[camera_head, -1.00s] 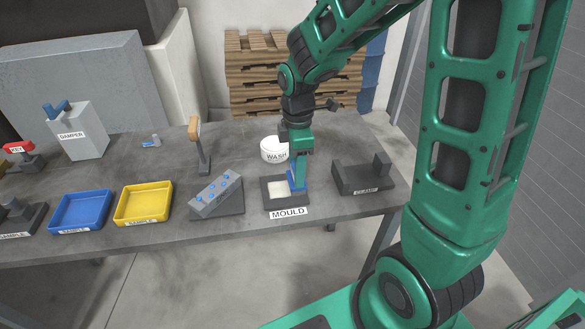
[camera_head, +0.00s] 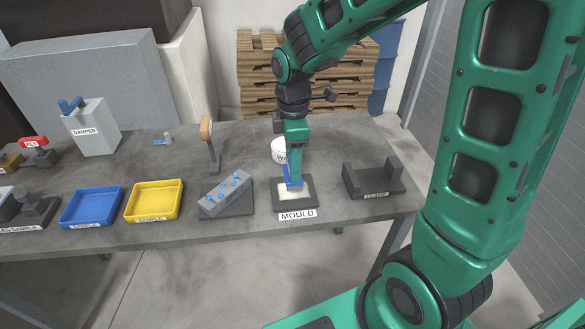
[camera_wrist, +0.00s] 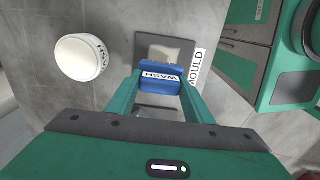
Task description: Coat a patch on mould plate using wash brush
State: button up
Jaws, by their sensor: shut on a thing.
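My gripper (camera_head: 294,176) is shut on the blue wash brush (camera_head: 291,181), over the mould plate. The plate also shows in the wrist view (camera_wrist: 172,48).
A dark clamp (camera_head: 372,183) stands right of the plate. A grey block with blue studs (camera_head: 224,195) is at left, then yellow (camera_head: 154,201) and blue (camera_head: 91,207) trays. The table's front edge is close to the plate.

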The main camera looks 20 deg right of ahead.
jog(key=shift+r, duration=2.3)
jog(key=shift+d, duration=0.1)
